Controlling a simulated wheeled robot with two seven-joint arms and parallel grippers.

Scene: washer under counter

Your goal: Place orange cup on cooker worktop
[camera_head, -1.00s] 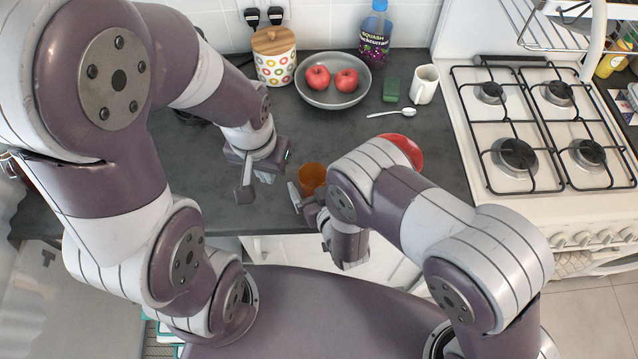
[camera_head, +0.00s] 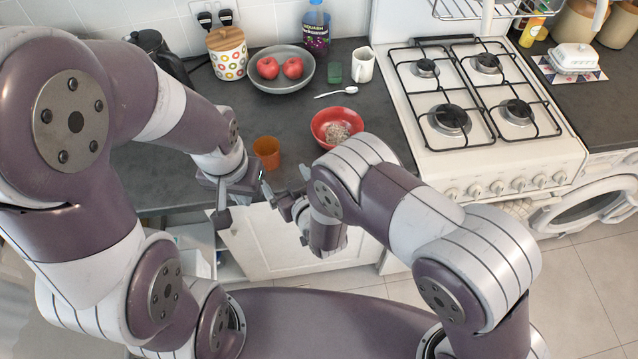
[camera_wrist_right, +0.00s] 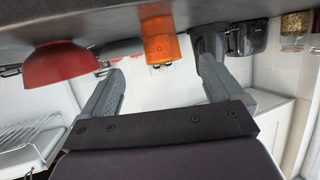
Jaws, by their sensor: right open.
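The orange cup (camera_head: 267,152) stands upright on the dark counter, near its front edge. In the right wrist view, which is upside down, the orange cup (camera_wrist_right: 158,40) shows between and beyond the fingers. My right gripper (camera_head: 281,190) is open and empty in front of the counter edge, a short way from the cup. Its spread fingers show in the wrist view (camera_wrist_right: 158,72). My left gripper (camera_head: 231,206) is left of the cup and lower, over the counter's front edge; its fingers look apart and empty. The white cooker worktop (camera_head: 408,112) with burners and black grates is at the right.
A red bowl (camera_head: 322,120) with food sits right of the cup, by my right forearm. Behind are a grey fruit bowl (camera_head: 278,84), a spoon (camera_head: 337,92), a white mug (camera_head: 363,66) and a spotted canister (camera_head: 227,62). An open drawer (camera_head: 190,236) is below left.

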